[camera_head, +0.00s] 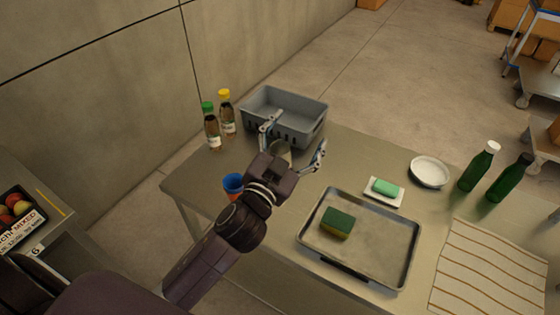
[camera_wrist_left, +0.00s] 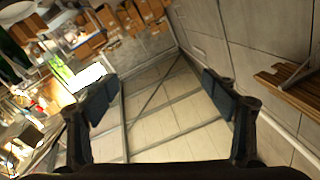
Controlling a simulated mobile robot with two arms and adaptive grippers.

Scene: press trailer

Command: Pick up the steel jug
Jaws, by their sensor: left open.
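My left gripper (camera_head: 295,140) is open above the table, in front of the grey basket, its fingers spread apart. A small greyish rounded shape (camera_head: 280,147) shows between and behind the fingers; it may be the steel jug, but the gripper hides most of it and I cannot tell for sure. In the left wrist view, the two dark fingers of my left gripper (camera_wrist_left: 160,97) stand wide apart with nothing held between them. No jug can be made out there. My right gripper is not in view.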

